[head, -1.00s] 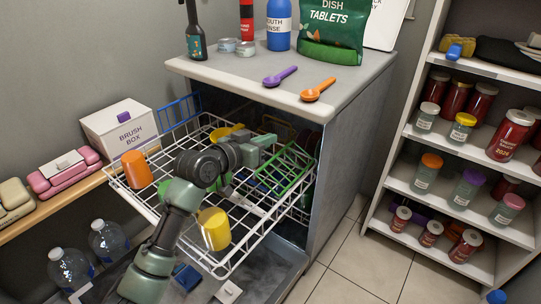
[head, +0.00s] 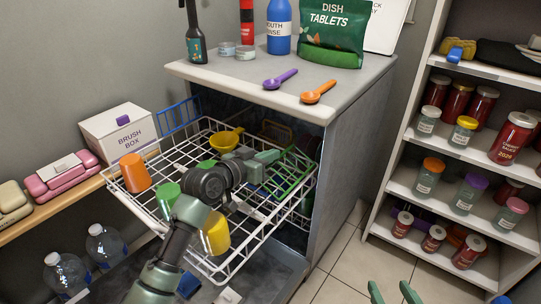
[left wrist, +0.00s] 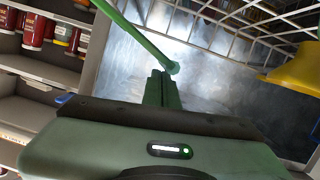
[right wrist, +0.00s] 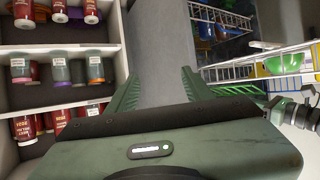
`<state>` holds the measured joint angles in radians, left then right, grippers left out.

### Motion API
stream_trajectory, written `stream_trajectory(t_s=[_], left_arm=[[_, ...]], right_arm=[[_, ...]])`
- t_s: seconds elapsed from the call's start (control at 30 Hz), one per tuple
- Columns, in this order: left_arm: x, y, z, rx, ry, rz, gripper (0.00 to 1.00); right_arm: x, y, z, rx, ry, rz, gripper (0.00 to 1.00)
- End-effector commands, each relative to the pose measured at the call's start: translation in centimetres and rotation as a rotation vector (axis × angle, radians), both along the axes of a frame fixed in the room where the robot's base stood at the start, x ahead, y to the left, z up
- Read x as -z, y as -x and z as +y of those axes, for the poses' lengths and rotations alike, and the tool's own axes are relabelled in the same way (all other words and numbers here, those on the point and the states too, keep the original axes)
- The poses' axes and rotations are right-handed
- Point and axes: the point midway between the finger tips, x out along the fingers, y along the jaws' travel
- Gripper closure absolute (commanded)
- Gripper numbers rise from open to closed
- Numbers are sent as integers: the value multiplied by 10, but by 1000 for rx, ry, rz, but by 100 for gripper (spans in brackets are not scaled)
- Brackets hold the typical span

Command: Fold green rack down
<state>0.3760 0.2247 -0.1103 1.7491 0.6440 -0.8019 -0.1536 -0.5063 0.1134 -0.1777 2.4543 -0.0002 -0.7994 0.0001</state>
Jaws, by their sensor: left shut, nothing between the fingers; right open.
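The green rack (head: 289,178) is a wire fold-down piece at the right side of the white dishwasher basket (head: 222,270). It stands tilted up, partly hidden behind my left gripper (head: 274,156). My left gripper is shut and empty, with its fingertips at the rack's upper part. In the left wrist view a green bar (left wrist: 142,38) of the rack runs down to its rounded end beside the shut fingertips (left wrist: 162,76); I cannot tell whether they touch. My right gripper (head: 396,290) is open and empty, low in front of the dishwasher; its spread fingers (right wrist: 158,88) also show in the right wrist view.
A blue rack (head: 180,116) stands at the back left. A jar shelf (head: 455,150) is at right; the floor between is clear.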

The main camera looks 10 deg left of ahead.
Motion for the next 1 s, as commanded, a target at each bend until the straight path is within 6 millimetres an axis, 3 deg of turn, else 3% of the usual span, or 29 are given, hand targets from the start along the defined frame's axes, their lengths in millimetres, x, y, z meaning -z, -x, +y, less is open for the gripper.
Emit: stream_trajectory(t_s=[0.2,0.4,1.0], left_arm=[[14,-3,9,-1,170,76,100],[20,-5,11,-1,319,133,100],[19,-4,10,0,301,125,100]], right_arm=[[27,23,-11,13,42,176,49],[31,25,-12,14,45,190,49],[31,25,-11,13,44,189,49]])
